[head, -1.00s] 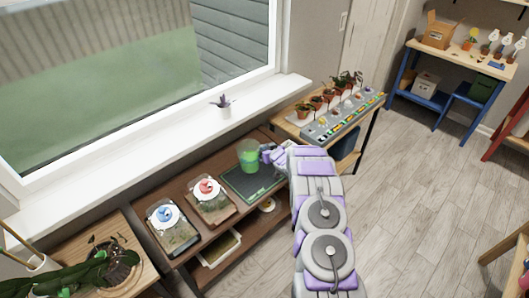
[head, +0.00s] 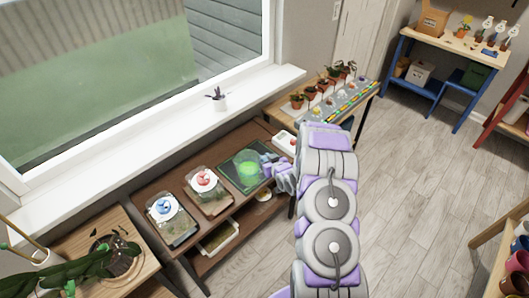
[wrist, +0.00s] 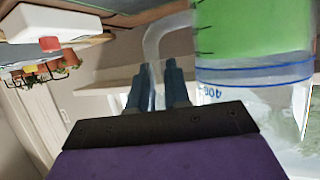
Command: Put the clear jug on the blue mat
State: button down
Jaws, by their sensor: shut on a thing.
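The clear jug (head: 248,171) holds green liquid. In the head view it shows over the middle of a dark mat with a greenish edge (head: 232,158) on the brown shelf unit. Whether it touches the mat I cannot tell. My gripper (head: 272,169) is at the jug's right side. In the wrist view, which is upside down, my gripper (wrist: 158,88) is shut on the jug's clear handle, and the jug's body (wrist: 250,72) with its blue band is close beside the fingers. I see no clearly blue mat.
Two terrariums, with a red top (head: 207,190) and a blue top (head: 170,220), stand left of the dark mat. A white device with a red button (head: 285,143) is to its right. Potted seedlings (head: 323,85) line the bench behind. A small plant (head: 218,101) stands on the windowsill.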

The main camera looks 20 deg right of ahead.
jog(key=shift+s+a+r, duration=0.1)
jog(key=shift+s+a, duration=0.15)
jog(key=shift+s, duration=0.35)
jog(key=s+a+r, duration=0.2)
jog(key=a+r, duration=1.6)
jog(key=r, duration=0.4)
jog(key=shift+a+r+h, duration=0.35)
jog(key=shift+h, duration=0.05)
jog(key=shift+y, duration=0.4)
jog(key=d+f, duration=0.6)
jog(key=f, duration=0.1)
jog(key=w+d+f, duration=0.1)
jog(key=d+f, duration=0.5)
jog(key=f, duration=0.2)
jog(key=w+d+f, duration=0.1)
jog(key=d+f, duration=0.5)
jog(key=f, duration=0.1)
jog(key=shift+d+f, duration=0.4)
